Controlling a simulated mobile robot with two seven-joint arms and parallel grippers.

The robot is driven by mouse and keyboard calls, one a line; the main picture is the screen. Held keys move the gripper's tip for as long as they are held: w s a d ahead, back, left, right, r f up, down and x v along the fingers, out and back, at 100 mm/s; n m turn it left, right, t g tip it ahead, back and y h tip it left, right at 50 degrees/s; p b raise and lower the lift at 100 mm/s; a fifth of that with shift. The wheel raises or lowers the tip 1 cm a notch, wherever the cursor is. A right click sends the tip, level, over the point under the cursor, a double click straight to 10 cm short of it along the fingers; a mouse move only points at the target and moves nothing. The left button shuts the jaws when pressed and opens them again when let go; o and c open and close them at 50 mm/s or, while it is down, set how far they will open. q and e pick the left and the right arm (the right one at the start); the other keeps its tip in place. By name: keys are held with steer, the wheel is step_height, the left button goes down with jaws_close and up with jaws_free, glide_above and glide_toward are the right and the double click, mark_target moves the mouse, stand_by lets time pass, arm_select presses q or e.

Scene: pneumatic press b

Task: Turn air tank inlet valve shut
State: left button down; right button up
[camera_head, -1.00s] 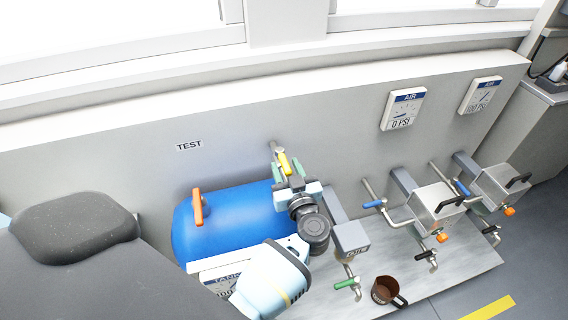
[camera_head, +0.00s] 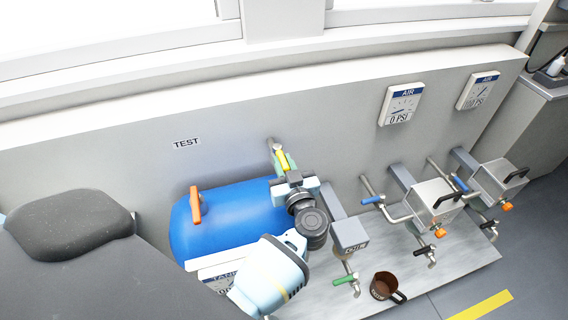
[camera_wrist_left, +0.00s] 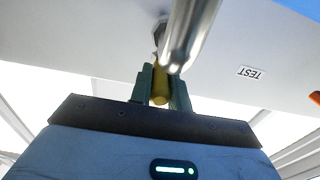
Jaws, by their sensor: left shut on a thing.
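The blue air tank (camera_head: 235,222) lies against the grey wall panel, with an upright orange handle (camera_head: 195,204) on its left part. A yellow valve handle (camera_head: 279,157) sits on a pipe coming out of the panel above the tank's right end. My left gripper (camera_head: 283,162) is shut on the yellow handle. In the left wrist view the yellow handle (camera_wrist_left: 160,92) is between the two green fingers (camera_wrist_left: 160,88), beside a shiny metal pipe (camera_wrist_left: 188,35). My left wrist hides the tank's right end. My right gripper is not in view.
Two air gauges (camera_head: 401,104) (camera_head: 479,91) hang on the panel at right. A valve with a green handle (camera_head: 345,279), valves with blue handles (camera_head: 372,200) and a brown cup (camera_head: 384,286) are right of my arm. A dark padded seat (camera_head: 70,225) fills the lower left.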

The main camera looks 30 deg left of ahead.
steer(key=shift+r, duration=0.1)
